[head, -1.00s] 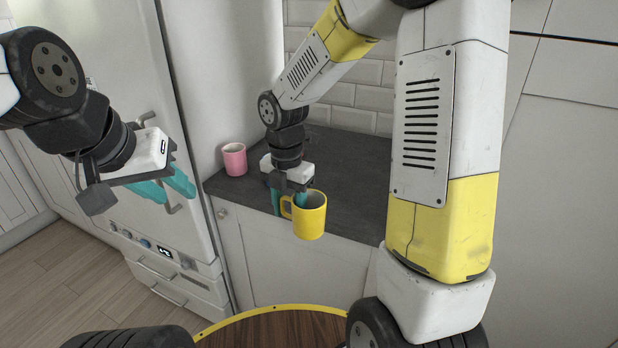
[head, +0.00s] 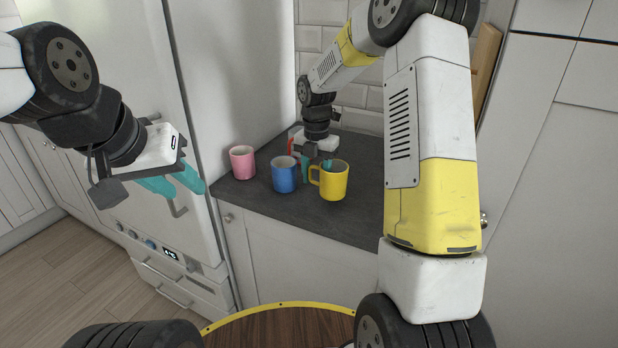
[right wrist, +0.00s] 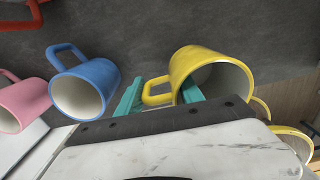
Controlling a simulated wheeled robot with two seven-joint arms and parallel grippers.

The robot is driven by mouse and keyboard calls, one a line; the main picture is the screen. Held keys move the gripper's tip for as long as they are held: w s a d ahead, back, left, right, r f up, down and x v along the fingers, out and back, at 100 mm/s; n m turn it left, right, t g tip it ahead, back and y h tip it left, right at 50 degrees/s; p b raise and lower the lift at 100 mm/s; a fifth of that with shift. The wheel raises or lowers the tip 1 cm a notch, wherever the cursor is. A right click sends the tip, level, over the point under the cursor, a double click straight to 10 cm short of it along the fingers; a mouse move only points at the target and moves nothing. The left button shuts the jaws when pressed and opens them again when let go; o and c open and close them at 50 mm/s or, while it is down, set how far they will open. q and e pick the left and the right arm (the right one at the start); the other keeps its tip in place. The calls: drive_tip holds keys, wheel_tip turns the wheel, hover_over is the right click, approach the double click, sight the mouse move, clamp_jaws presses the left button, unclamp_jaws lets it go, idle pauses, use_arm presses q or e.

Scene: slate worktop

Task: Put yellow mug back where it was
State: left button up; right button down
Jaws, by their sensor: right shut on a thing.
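The yellow mug (head: 334,184) is upright at the right gripper, over the worktop near its front edge. I cannot tell whether its base touches the worktop. My right gripper (head: 316,168) is shut on the mug at its handle side. In the right wrist view, the yellow mug (right wrist: 182,62) has one teal finger at its mouth and the other beyond the handle. My left gripper (head: 188,190) is open and empty in front of the fridge, away from the mugs.
A blue mug (head: 285,176) stands just left of the yellow mug, with a pink mug (head: 242,162) further left. A red mug (head: 292,140) is partly hidden behind the right gripper. The slate worktop (head: 355,218) is bare to the right. A wooden board (head: 487,70) stands at the right.

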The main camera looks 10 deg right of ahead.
sight(316, 184)
drive_tip(key=shift+f, duration=1.7)
drive_tip(key=shift+f, duration=0.15)
drive_tip(key=c, duration=0.7)
unclamp_jaws()
drive_tip(key=shift+c, duration=0.2)
